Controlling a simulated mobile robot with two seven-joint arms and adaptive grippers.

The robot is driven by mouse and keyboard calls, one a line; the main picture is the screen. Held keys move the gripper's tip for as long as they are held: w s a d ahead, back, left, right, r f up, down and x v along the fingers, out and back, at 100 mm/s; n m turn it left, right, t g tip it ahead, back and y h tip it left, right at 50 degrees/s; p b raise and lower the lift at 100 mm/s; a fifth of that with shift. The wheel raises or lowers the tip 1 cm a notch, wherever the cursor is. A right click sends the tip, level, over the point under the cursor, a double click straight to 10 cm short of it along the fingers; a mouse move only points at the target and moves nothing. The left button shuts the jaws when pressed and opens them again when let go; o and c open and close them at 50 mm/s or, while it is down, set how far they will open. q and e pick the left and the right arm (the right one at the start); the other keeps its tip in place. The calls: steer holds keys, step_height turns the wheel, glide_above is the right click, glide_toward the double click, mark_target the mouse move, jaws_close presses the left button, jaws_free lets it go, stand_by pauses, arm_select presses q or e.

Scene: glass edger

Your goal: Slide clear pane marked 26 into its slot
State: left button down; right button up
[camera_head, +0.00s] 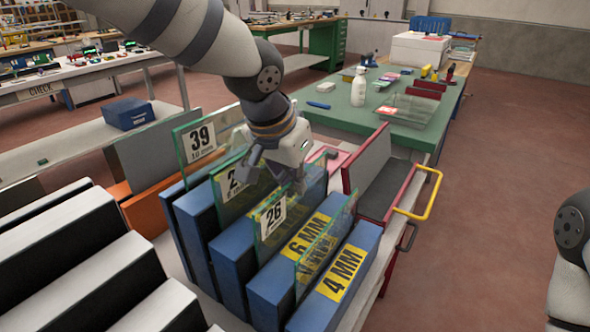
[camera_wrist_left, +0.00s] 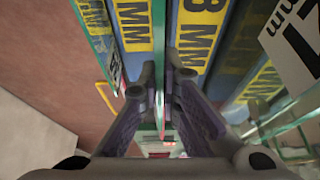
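The clear pane marked 26 (camera_head: 272,219) stands upright in the head view, its lower part between two blue divider blocks. The block to its right is lettered 6 MM (camera_head: 309,237). My left gripper (camera_head: 296,184) is over the far end of this pane. In the left wrist view, its fingers (camera_wrist_left: 161,78) are close together on either side of a thin pane edge (camera_wrist_left: 160,45), beside the block lettered 8 MM (camera_wrist_left: 200,25). The pane's bottom edge is hidden. My right gripper is out of view.
A pane marked 39 (camera_head: 200,143) and another partly hidden pane stand to the left. A further pane (camera_head: 325,245) stands beside the 4 MM block (camera_head: 347,275). A red trolley with a yellow handle (camera_head: 428,195) and a green bench (camera_head: 385,118) lie beyond.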

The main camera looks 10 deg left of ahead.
arm_select(q)
steer(key=shift+f, duration=0.35)
stand_by(0.8)
steer(key=c, duration=1.7)
jaws_free()
steer(key=v, duration=1.2)
steer(key=shift+s, duration=0.1)
steer(key=shift+f, duration=0.15)
